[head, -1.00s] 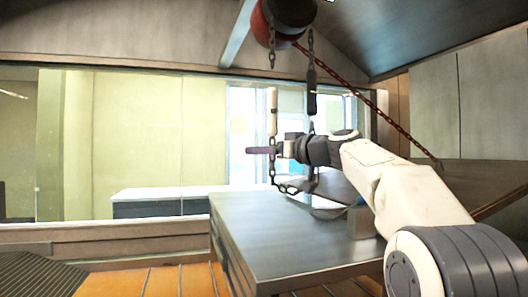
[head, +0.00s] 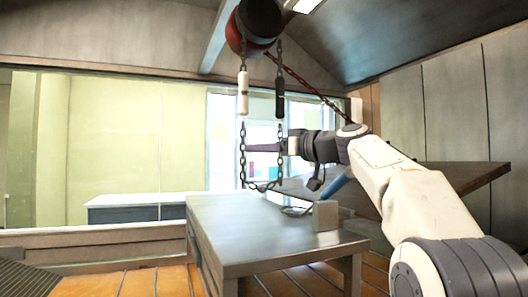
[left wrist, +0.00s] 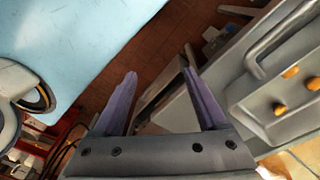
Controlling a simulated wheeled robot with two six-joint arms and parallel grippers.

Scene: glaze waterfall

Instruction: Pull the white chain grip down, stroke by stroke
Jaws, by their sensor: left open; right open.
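The white chain grip (head: 243,92) hangs upright on the left strand of a chain below a red and black hoist (head: 255,25). A black grip (head: 280,97) hangs on the right strand at about the same height. My right gripper (head: 262,148) is below both grips, its dark purple finger pointing left across the chain loop (head: 262,187), its tip near the left strand. It is open and holds no grip; whether it touches the chain I cannot tell. My left gripper (left wrist: 160,85) is open and empty in the left wrist view and out of the head view.
A grey table (head: 270,235) stands below the chain, with a small box (head: 325,215) on it. A rusty chain (head: 310,85) slants from the hoist down to the right. A window wall is behind. The left wrist view shows a tiled floor and a grey tray (left wrist: 285,85).

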